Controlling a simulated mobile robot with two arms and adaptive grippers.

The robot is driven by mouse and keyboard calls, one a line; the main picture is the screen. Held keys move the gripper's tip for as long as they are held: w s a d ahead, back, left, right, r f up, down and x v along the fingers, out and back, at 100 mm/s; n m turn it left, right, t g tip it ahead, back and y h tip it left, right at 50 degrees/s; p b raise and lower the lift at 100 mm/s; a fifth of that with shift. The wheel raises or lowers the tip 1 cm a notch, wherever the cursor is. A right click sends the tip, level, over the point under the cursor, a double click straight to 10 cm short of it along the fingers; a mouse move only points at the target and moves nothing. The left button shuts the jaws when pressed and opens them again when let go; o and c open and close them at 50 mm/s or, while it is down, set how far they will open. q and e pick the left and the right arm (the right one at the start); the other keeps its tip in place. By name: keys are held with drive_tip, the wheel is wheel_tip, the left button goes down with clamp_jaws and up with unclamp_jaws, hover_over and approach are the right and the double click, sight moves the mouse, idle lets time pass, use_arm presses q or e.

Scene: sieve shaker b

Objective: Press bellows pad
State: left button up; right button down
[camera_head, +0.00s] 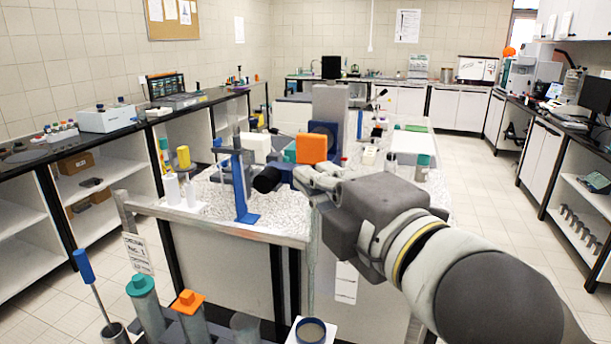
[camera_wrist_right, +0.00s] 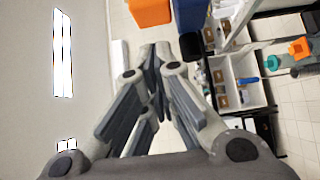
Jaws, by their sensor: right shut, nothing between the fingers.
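My right gripper (camera_head: 308,178) reaches in from the right over the near part of the central bench. In the right wrist view its fingertips (camera_wrist_right: 156,50) are together and empty. A black rounded piece (camera_head: 267,179) lies just left of the fingers; it may be the bellows pad, but I cannot tell for sure. A dark piece beside the fingertips in the wrist view (camera_wrist_right: 190,46) looks like the same one. An orange block (camera_head: 312,148) stands behind the fingers, and shows at the top of the wrist view (camera_wrist_right: 150,11). I see no clear contact. My left gripper is not in view.
A blue upright stand (camera_head: 240,185) and white bottles (camera_head: 172,189) stand on the bench's left part. A grey column (camera_head: 330,103) rises behind the orange block. Teal-topped and orange-topped containers (camera_head: 188,303) stand low in front. Open floor lies to the right.

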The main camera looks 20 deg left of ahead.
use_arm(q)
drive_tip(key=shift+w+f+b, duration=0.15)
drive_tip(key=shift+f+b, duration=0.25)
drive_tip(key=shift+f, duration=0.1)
use_arm(e)
drive_tip(key=v, duration=0.5)
drive_tip(key=shift+s+r, duration=0.15)
drive_tip(key=shift+s, duration=0.2)
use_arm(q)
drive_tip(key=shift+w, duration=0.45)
